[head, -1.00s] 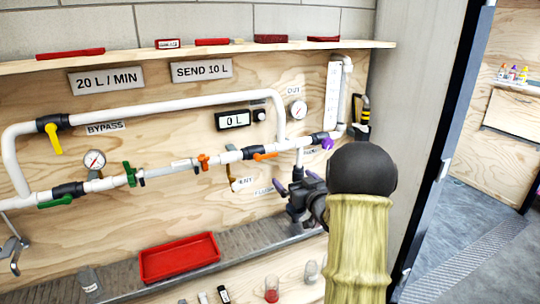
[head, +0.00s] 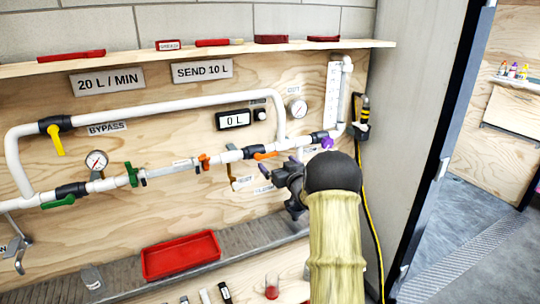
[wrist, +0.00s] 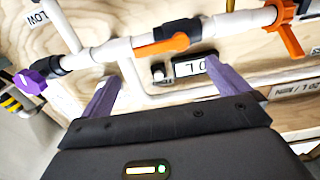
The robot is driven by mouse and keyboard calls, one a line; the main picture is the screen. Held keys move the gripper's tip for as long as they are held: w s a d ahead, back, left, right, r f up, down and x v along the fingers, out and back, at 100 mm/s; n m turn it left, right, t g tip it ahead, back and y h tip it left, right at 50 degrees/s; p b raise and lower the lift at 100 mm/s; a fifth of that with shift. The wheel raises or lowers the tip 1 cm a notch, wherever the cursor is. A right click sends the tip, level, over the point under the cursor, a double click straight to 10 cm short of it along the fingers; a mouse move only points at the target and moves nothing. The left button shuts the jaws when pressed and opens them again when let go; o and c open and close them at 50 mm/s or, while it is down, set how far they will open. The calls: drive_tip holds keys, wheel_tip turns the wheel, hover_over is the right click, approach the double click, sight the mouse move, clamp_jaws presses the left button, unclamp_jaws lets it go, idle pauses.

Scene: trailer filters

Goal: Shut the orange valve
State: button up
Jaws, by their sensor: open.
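The orange valve lever (head: 265,156) sits on a black valve body (head: 250,152) in the lower white pipe. In the wrist view the lever (wrist: 163,46) lies roughly along the pipe, beside its black body (wrist: 180,31). My gripper (head: 284,164) is open and empty, just right of and below the lever in the head view. In the wrist view its two purple fingers (wrist: 160,76) stand wide apart, with the lever beyond the gap between them. I see no contact. A second orange fitting (head: 203,161), with a winged handle, sits further left on the pipe.
A purple valve handle (head: 327,143) is close by on the right of the pipe. A green handle (head: 131,174) and a yellow lever (head: 54,139) are further left. The display (head: 233,119) reads 0 L. A red tray (head: 181,256) rests on the ledge below.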

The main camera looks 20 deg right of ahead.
sight(268, 154)
drive_tip(key=w+p, duration=0.1)
drive_tip(key=w, duration=0.5)
drive_tip(key=shift+w+a, duration=0.15)
drive_tip(key=shift+w, duration=0.2)
drive_tip(key=c, duration=1.3)
drive_tip(key=shift+c, duration=0.2)
